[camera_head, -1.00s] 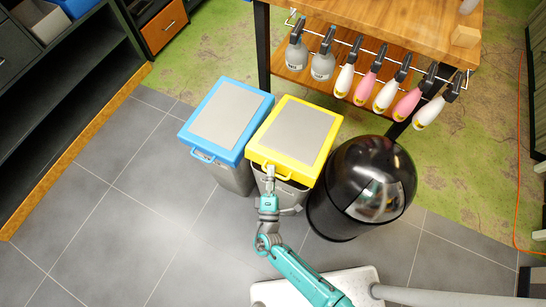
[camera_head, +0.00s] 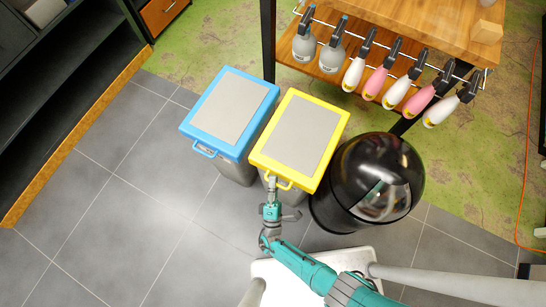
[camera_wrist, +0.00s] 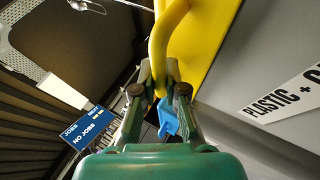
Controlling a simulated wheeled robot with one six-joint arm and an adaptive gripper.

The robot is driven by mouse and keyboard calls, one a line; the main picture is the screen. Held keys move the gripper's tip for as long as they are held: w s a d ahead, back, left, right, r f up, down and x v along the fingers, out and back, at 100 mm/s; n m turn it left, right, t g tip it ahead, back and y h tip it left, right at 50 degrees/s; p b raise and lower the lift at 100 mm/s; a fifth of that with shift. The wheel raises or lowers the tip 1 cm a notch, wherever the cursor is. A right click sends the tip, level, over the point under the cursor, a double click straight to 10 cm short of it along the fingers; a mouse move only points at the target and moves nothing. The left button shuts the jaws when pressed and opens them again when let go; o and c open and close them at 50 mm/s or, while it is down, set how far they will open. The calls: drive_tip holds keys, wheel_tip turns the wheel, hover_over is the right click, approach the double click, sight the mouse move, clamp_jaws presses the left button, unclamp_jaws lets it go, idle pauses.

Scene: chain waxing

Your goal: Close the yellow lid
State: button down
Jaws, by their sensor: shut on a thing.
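The yellow lid (camera_head: 318,173) with its grey top panel lies on its bin, between the blue-lidded bin and the black round bin. It looks level in the head view, and I see no clear gap under its front edge. My gripper (camera_head: 272,184) is at the lid's front edge, by the yellow handle (camera_head: 284,186). In the wrist view my gripper (camera_wrist: 160,70) has its fingers on either side of the curved yellow handle (camera_wrist: 160,45) and is shut on it. The bin's grey side (camera_wrist: 255,60) fills the right of that view.
The blue-lidded bin (camera_head: 207,137) stands close on the left, the black round bin (camera_head: 380,160) close on the right. Behind is a wooden table (camera_head: 425,20) with several bottles hanging from a rail. Grey floor is free at front left.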

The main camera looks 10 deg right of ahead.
drive_tip(key=shift+s+f, duration=0.1)
drive_tip(key=shift+f, duration=0.4)
drive_tip(key=c, duration=1.5)
unclamp_jaws()
drive_tip(key=shift+r, duration=0.15)
drive_tip(key=shift+r, duration=0.15)
drive_tip(key=shift+a+r, duration=0.1)
drive_tip(key=shift+r, duration=4.7)
drive_tip(key=s+f, duration=0.2)
drive_tip(key=f, duration=0.1)
drive_tip(key=s+f, duration=0.2)
drive_tip(key=f, duration=0.2)
drive_tip(key=s+d+f, duration=0.1)
drive_tip(key=s+f, duration=0.2)
drive_tip(key=shift+d+f, duration=0.1)
drive_tip(key=shift+f, duration=0.1)
